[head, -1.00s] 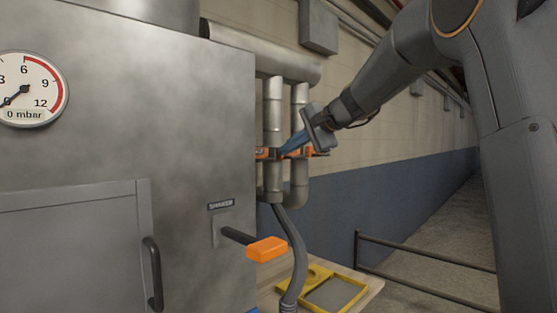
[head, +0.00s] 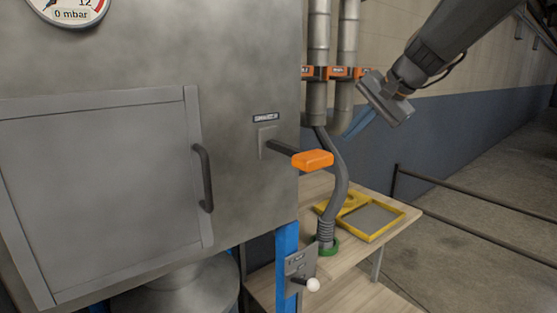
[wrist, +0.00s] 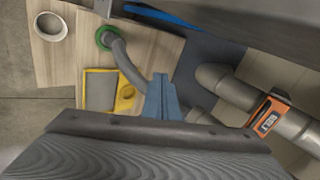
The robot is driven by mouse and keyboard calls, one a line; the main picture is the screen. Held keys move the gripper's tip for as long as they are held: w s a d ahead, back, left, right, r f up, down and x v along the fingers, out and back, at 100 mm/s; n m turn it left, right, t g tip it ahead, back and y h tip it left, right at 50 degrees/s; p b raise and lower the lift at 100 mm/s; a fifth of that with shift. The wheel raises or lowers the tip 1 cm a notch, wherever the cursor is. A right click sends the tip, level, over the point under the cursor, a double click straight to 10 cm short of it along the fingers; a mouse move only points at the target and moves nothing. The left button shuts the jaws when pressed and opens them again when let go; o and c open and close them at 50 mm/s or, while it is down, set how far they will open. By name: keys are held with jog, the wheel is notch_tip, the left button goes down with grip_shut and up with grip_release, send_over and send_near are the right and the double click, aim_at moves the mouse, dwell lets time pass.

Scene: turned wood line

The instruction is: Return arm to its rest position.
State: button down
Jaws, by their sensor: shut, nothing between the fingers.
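My gripper (head: 360,124) hangs in the air to the right of the vertical pipes in the head view, above the wooden table (head: 402,209). Its blue fingers are shut with nothing between them, and they point down and left. In the wrist view the shut fingers (wrist: 162,98) show at the middle, over the table area. My gripper is apart from the pipes and their orange clamps (head: 339,73).
A grey cabinet (head: 150,110) with an orange-handled lever (head: 312,159) fills the left. A grey hose (head: 338,180) runs down to the table beside a yellow-framed tray (head: 398,222). A dark railing (head: 470,231) stands at right. A white ring (wrist: 50,27) lies at the wrist view's upper left.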

jog(key=s+f+n+g+h, duration=0.4)
jog(key=s+f+n, duration=0.5)
jog(key=s+f, duration=1.9)
jog(key=shift+s+f+g+h, duration=0.15)
jog(key=shift+f+g+h, duration=0.25)
jog(key=shift+f+g, duration=0.5)
jog(key=shift+r, duration=0.15)
